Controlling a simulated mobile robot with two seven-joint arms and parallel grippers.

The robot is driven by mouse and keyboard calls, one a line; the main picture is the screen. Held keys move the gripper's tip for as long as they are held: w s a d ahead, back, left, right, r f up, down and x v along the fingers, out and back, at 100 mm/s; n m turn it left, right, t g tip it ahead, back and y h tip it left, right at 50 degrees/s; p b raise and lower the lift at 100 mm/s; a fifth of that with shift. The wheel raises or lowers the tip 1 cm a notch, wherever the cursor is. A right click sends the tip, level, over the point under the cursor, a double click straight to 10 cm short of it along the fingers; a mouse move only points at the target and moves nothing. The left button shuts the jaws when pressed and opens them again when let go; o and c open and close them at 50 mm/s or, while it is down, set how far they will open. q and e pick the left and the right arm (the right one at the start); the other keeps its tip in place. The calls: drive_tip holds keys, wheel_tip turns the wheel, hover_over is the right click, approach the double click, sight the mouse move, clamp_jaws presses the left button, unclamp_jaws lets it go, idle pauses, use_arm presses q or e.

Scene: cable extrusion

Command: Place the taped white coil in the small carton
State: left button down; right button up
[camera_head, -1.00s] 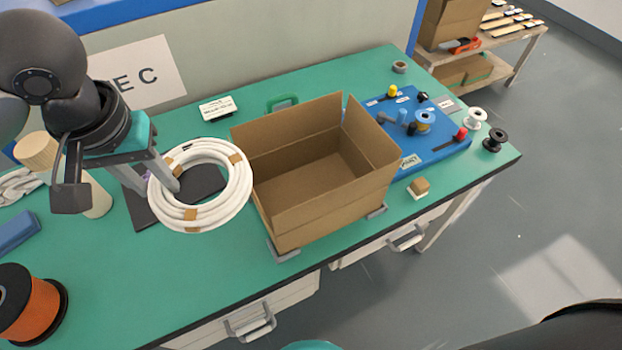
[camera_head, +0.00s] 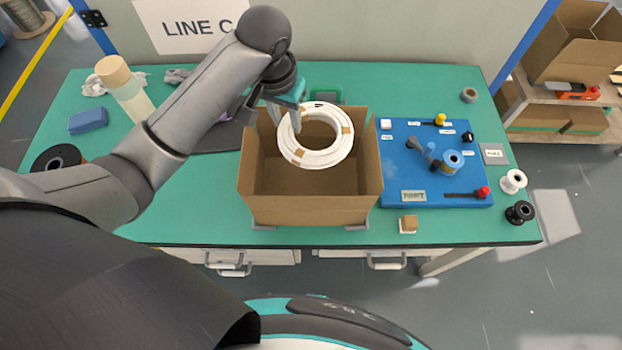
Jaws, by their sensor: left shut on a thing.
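The white coil (camera_head: 324,158) with brown tape bands is held by my left gripper (camera_head: 284,123), which is shut on its left side. The coil hangs over the open small carton (camera_head: 308,211), toward its back and right part. The carton stands on the green table with its flaps up, and its inside looks empty where I can see it. The coil hides part of the carton's back wall and floor; I cannot tell its exact height above the floor. My right gripper is not in view.
A blue board (camera_head: 436,188) with knobs and a spool lies right of the carton. A white spool (camera_head: 513,181) and a black spool (camera_head: 520,212) stand at the table's right edge. A pale bottle (camera_head: 126,95) and a blue block (camera_head: 88,120) are at left.

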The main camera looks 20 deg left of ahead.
use_arm(q)
drive_tip(key=shift+s+a+f, duration=0.3)
drive_tip(key=shift+a+f, duration=0.1)
drive_tip(key=shift+f, duration=0.2)
drive_tip(key=b, duration=0.3)
hover_over(290, 180)
drive_tip(key=f, duration=1.5)
drive_tip(key=shift+s, duration=0.3)
drive_tip(key=shift+f+b, duration=0.9)
drive_tip(key=shift+f, duration=1.7)
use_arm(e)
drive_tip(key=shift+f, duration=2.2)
use_arm(q)
drive_tip(key=shift+f, duration=0.2)
drive_tip(key=c, duration=0.5)
unclamp_jaws()
drive_tip(key=r+p, duration=0.1)
drive_tip(key=r, duration=0.3)
drive_tip(key=s+r+p, duration=0.1)
drive_tip(key=r, duration=0.3)
drive_tip(key=r+p, duration=0.1)
drive_tip(key=r, duration=0.3)
drive_tip(key=shift+s+a+r+p, duration=0.1)
drive_tip(key=shift+s+r+p, duration=0.05)
drive_tip(key=shift+s+p, duration=0.25)
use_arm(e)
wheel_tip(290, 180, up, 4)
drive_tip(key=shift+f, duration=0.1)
